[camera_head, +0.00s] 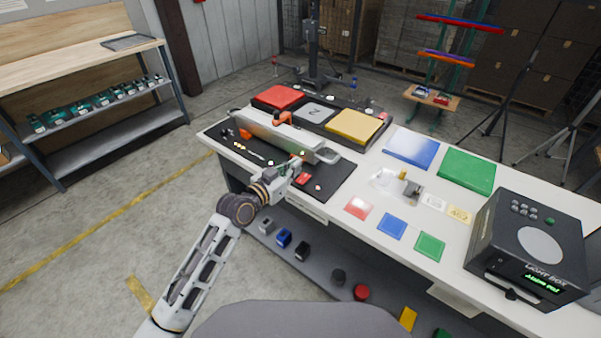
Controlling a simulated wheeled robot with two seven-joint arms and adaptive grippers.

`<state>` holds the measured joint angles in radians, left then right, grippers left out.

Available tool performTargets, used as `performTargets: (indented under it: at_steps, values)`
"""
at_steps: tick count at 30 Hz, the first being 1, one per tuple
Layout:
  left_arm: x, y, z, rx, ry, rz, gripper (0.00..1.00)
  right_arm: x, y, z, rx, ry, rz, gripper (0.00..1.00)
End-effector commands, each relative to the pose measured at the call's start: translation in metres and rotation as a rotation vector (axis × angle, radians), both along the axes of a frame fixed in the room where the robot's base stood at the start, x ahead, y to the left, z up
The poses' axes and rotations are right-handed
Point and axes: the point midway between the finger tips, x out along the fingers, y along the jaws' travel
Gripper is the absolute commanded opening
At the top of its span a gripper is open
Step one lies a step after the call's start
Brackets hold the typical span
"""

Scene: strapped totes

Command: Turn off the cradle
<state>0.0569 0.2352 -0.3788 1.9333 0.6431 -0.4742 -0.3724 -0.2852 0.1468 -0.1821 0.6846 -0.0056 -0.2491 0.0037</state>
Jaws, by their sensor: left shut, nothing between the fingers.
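A long grey metal unit (270,129), which may be the cradle, lies across a black mat (333,183) at the left end of the white table. It has orange parts on it, and its right end is next to my left gripper. My left gripper (296,166) is shut and empty, in front of that right end. Whether it touches the unit I cannot tell. A small red piece (303,178) lies on the mat just by the gripper. No switch on the unit is clear at this size. My right gripper is not in view.
Red (278,97) and yellow (355,125) blocks stand behind the unit. Blue (411,149) and green (467,171) panels lie farther right. A black light box (528,247) stands at the right end. Several small objects sit on the lower shelf (320,265).

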Motion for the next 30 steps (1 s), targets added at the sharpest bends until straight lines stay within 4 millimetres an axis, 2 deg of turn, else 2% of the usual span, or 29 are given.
performTargets:
  at_steps: [8, 12, 18, 23, 30]
  values:
    - [0.023, -0.018, -0.003, -0.001, 0.0, -0.001, 0.0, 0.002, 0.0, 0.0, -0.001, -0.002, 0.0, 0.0]
    - [0.025, -0.019, -0.022, 0.002, 0.002, -0.001, 0.0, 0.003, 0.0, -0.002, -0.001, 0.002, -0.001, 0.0]
    - [0.026, -0.02, -0.039, 0.0, 0.001, -0.001, 0.0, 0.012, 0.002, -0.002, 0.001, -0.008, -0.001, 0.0]
    - [0.027, -0.02, -0.043, 0.001, 0.0, 0.0, 0.0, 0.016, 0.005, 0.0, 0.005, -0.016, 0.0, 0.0]
    - [0.027, -0.02, -0.044, 0.001, -0.001, 0.0, 0.0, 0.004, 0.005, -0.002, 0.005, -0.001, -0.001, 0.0]
